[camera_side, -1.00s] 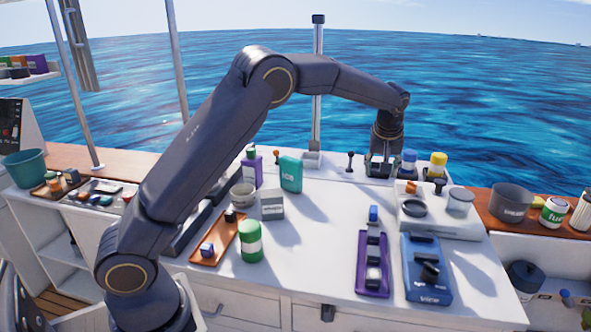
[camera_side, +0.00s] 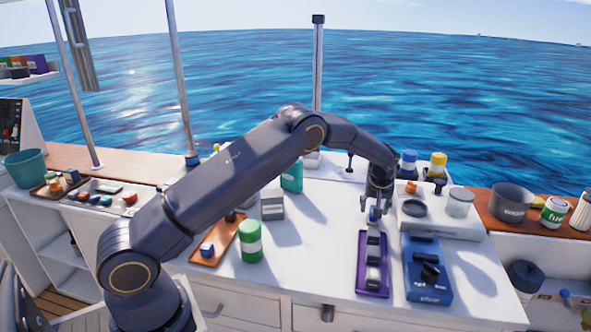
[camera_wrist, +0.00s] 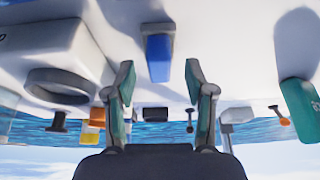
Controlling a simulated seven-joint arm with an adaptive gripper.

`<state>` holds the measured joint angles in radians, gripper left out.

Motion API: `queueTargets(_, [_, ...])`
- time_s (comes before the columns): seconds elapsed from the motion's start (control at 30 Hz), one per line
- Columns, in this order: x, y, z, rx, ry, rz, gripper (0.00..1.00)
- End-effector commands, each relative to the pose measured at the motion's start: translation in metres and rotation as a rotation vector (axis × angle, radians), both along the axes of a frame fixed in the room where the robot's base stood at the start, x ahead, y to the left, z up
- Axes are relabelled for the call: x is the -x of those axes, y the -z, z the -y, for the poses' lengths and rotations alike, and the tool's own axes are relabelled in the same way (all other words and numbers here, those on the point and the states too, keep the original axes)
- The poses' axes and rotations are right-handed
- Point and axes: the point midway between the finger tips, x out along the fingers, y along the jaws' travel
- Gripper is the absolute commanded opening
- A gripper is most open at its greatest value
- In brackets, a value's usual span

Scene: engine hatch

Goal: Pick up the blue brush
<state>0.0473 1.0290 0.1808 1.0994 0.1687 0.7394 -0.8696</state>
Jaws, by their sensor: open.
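A small blue piece, which looks like the blue brush (camera_side: 374,214), is at the far end of the purple tray (camera_side: 371,285) on the white worktop. In the wrist view the blue brush (camera_wrist: 158,56) shows as a blue block with a pale edge, centred ahead of the fingers. My gripper (camera_side: 375,205) is open and empty, pointing down just above the brush. In the wrist view my gripper (camera_wrist: 159,82) has its two green-padded fingers spread on either side of the brush's line. I cannot tell whether they touch it.
A blue tray (camera_side: 428,285) with dark items lies right of the purple tray. A raised white block (camera_side: 440,225) with a black ring stands close to the gripper's right. The worktop between is clear.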

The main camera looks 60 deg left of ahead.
Motion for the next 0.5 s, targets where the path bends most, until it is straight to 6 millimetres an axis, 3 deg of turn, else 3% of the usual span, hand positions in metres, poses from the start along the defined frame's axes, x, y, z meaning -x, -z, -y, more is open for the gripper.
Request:
queueTargets(0.13, [-0.005, 0.018, -0.005, 0.001, 0.000, -0.001, 0.54])
queueTargets(0.4, [-0.006, 0.020, -0.005, 0.001, 0.001, 0.001, 0.54])
queueTargets(0.5, [-0.006, 0.020, -0.005, 0.001, 0.000, 0.001, 0.44])
